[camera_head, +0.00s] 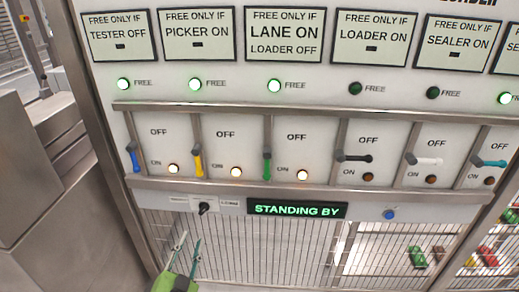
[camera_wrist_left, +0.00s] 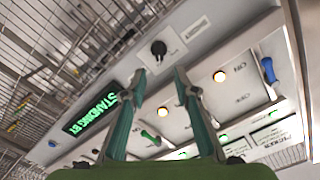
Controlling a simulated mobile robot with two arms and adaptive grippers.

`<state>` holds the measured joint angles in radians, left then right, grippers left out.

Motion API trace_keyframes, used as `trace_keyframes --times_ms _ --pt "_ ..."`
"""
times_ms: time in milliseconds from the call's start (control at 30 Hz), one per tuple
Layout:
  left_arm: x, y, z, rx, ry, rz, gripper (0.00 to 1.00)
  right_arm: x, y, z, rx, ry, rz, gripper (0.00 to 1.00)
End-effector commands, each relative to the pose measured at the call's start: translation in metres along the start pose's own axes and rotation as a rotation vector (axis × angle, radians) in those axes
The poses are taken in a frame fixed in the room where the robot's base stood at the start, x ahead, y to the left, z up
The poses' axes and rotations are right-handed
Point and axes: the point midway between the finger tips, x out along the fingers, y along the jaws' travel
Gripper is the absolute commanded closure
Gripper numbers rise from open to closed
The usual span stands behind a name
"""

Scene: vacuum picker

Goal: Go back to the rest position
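My left gripper (camera_head: 190,240) is low in the head view, just below the panel's lower edge, in front of the wire mesh. In the left wrist view its two fingers (camera_wrist_left: 159,72) are apart with nothing between them. The black rotary switch (camera_head: 204,208) is just above the fingertips in the head view, and it also shows beyond the tips in the left wrist view (camera_wrist_left: 158,48). No contact with it shows. My right gripper is in neither view.
The blue (camera_head: 134,158), yellow (camera_head: 198,163) and green (camera_head: 267,163) levers point down, with lit lamps. The black (camera_head: 353,158), white (camera_head: 424,160) and teal (camera_head: 490,162) levers lie sideways. The display (camera_head: 297,209) reads STANDING BY. A blue button (camera_head: 389,214) is right of it. Mesh (camera_head: 270,250) runs below.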

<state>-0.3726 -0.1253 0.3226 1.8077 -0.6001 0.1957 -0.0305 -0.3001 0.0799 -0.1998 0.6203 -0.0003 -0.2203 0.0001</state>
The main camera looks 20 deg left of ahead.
Motion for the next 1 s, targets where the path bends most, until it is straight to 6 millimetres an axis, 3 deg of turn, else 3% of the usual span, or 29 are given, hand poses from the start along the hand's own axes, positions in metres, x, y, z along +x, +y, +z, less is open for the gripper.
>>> trace_keyframes --times_ms 167,267,333,467,600,733,867,1000 --pt "-0.001 0.019 0.016 -0.025 -0.034 0.034 0.72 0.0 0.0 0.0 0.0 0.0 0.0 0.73" --pt "-0.007 0.059 0.047 -0.075 -0.106 0.104 0.72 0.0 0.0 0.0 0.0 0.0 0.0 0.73" --pt "-0.018 0.097 0.077 -0.116 -0.178 0.172 0.72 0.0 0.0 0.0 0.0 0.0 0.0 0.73" --pt "-0.054 0.17 0.136 -0.184 -0.338 0.307 0.72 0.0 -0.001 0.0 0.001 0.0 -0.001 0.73" --pt "-0.112 0.237 0.198 -0.229 -0.522 0.441 0.72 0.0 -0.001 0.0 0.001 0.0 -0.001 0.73" --pt "-0.182 0.283 0.253 -0.244 -0.705 0.557 0.72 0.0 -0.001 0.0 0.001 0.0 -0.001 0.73" --pt "-0.263 0.31 0.304 -0.235 -0.897 0.655 0.72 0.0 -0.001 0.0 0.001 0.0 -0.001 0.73" --pt "-0.345 0.315 0.349 -0.206 -1.083 0.729 0.72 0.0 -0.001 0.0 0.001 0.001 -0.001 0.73"
